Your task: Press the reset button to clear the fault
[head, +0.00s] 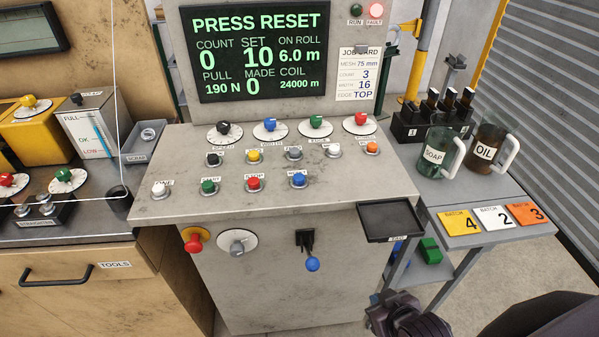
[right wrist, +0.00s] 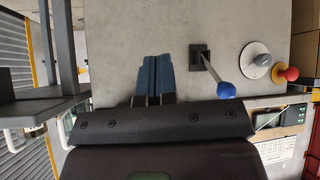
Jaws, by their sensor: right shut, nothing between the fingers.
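The control panel (head: 330,185) carries a front row of white, green, red and blue buttons. The blue button (head: 298,180) is at the right end of that row; its small label is hard to read, so I cannot be sure it is the reset button. The screen (head: 262,50) reads PRESS RESET. The red FAULT lamp (head: 376,11) looks lit. My right gripper (head: 388,309) is low in front of the cabinet, below and right of the buttons, and touches none. In the right wrist view its fingers (right wrist: 155,76) are shut and empty. My left gripper is out of view.
A blue-knobbed lever (head: 312,263), a grey knob (head: 238,242) and a red emergency stop (head: 195,239) stick out of the cabinet front. A black tray (head: 390,220) juts out at the panel's right. A side shelf holds the SOAP (head: 436,152) and OIL (head: 487,150) mugs.

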